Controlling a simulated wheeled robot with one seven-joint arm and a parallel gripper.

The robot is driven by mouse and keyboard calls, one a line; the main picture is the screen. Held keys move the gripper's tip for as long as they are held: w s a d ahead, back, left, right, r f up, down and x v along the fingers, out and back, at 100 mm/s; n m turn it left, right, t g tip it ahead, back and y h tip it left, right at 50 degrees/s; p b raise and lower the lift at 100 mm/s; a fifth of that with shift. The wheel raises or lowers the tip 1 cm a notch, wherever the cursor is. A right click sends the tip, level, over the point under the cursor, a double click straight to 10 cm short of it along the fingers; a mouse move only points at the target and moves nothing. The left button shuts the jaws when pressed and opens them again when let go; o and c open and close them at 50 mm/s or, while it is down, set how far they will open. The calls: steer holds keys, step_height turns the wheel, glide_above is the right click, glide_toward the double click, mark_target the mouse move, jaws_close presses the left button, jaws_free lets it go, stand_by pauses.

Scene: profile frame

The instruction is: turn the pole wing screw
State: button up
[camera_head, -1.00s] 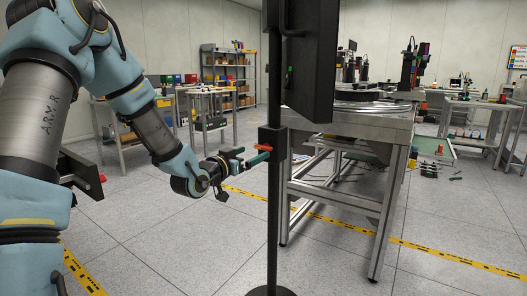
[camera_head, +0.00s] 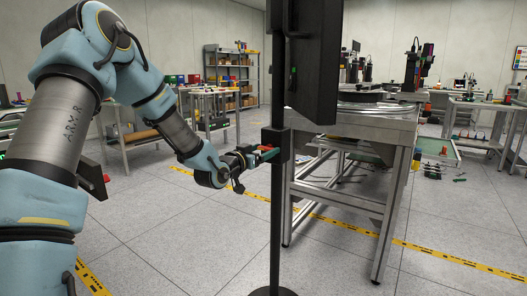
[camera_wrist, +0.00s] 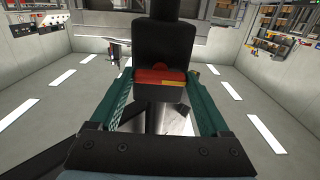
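The pole (camera_head: 276,215) stands upright on a round base, with a black clamp block (camera_head: 277,139) partway up. The wing screw is a red piece (camera_head: 269,148) on the near-left side of that block. In the wrist view the red wing screw (camera_wrist: 158,75), with a yellow strip along its lower right, sits in front of the black block (camera_wrist: 164,45). My gripper (camera_wrist: 160,82) has its two green fingers apart, one on each side of the screw. Their tips reach about level with it; contact is unclear. In the head view my gripper (camera_head: 265,155) is at the clamp, roughly level.
A dark panel (camera_head: 314,60) hangs at the upper part of the pole. A metal-framed workbench (camera_head: 360,130) stands close behind on the right. Shelves (camera_head: 230,75) and tables are farther back. The floor around the pole is open.

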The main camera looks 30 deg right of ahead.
steer(key=c, duration=0.8)
steer(key=shift+o, duration=0.2)
steer(key=shift+n, duration=0.3)
steer(key=n+p, duration=0.1)
steer(key=n, duration=0.2)
steer(key=shift+n, duration=0.3)
steer(key=n+p, duration=0.2)
steer(key=n, duration=0.2)
steer(key=shift+a, duration=0.1)
steer(key=n+p, duration=0.1)
steer(key=n, duration=0.4)
steer(key=shift+f+n+p, duration=0.1)
steer(key=shift+n+p, duration=0.6)
steer(key=shift+n, duration=1)
